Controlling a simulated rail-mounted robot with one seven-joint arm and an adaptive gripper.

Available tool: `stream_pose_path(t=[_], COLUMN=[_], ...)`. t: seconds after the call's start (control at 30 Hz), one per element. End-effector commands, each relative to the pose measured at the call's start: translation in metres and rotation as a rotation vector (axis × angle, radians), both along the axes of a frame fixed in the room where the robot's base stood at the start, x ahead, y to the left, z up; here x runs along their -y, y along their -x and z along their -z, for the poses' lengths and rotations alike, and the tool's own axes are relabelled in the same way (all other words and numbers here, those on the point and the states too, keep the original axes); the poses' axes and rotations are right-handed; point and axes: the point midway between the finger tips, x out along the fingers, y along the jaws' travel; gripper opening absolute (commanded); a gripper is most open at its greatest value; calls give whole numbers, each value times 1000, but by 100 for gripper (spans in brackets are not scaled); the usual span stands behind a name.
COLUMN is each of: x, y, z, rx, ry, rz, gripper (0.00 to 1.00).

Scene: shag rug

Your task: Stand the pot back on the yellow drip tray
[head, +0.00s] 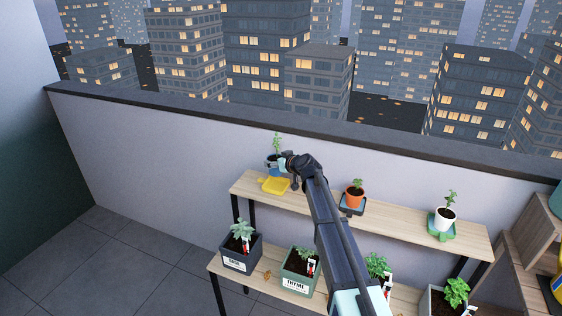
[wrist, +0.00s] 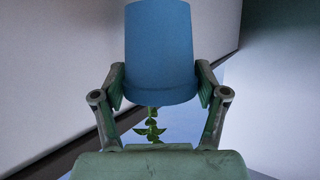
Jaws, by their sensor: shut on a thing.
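A blue pot (wrist: 160,45) with a green plant (wrist: 151,128) fills the middle of the wrist view. My gripper (wrist: 161,84) is shut on it, one finger on each side. In the head view the plant (head: 277,144) stands upright above the pot, which is mostly hidden by my gripper (head: 274,163). The yellow drip tray (head: 275,186) lies on the upper shelf at its left end, just below the gripper in the picture, and looks empty. The tray does not show in the wrist view. I cannot tell the exact height of the pot over the shelf.
On the upper wooden shelf (head: 400,216) stand an orange pot (head: 354,198) on a dark tray and a white pot (head: 445,218) on a green tray. Labelled planters, one grey (head: 241,254) and one green (head: 300,272), stand on the lower shelf. A wall (head: 150,140) runs behind.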

Motion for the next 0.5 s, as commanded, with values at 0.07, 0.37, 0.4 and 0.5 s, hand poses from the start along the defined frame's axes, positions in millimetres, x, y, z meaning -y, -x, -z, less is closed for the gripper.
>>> stream_pose_path(t=[0.07, 0.37, 0.4, 0.5], x=[0, 1, 1, 1], y=[0, 0, 0, 0], z=[3, 24, 28, 40], rx=[-1, 0, -1, 0], ry=[-1, 0, -1, -1], rz=[0, 2, 3, 3], gripper=[30, 30, 30, 30])
